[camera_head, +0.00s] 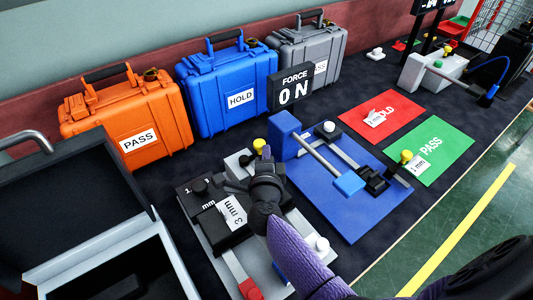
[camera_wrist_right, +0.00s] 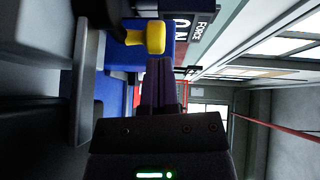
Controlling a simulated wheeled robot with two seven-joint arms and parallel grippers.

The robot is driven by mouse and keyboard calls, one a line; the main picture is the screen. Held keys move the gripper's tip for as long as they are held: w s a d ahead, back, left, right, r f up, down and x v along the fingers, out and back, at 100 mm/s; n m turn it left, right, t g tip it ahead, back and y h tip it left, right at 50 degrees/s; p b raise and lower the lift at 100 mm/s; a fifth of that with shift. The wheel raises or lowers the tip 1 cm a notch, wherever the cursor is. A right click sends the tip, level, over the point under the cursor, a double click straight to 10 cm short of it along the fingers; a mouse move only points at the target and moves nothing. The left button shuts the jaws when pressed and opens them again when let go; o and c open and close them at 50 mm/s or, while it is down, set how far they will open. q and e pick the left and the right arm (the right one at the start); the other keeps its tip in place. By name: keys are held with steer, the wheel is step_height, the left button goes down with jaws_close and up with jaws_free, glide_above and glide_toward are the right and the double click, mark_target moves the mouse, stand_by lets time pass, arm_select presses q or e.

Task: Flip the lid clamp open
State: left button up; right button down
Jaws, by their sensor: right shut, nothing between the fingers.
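The lid fixture (camera_head: 205,255) stands at the lower middle in the head view, with a black lid marked "mm" and a white "3 mm" label on top. A yellow knob (camera_head: 259,145), which looks like the clamp's handle end, rises at its far side. My right gripper (camera_head: 266,155) is shut and empty, pointing at the far side of the fixture next to this knob. In the right wrist view, the shut fingertips (camera_wrist_right: 160,63) are just beside the yellow knob (camera_wrist_right: 148,37); contact cannot be told. My gripper and forearm hide part of the fixture. My left gripper is not in view.
A blue plate (camera_head: 350,215) with a lever device lies to the right. Orange (camera_head: 165,105), blue (camera_head: 205,110) and grey (camera_head: 335,45) cases stand behind, near the "FORCE ON" sign (camera_head: 293,82). An open dark case (camera_head: 75,190) is at left. Red (camera_head: 355,108) and green (camera_head: 450,140) mats lie farther right.

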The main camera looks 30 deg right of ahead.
steer(key=shift+w+d+n+t+y, duration=0.1)
steer(key=shift+n+t+y, duration=0.2)
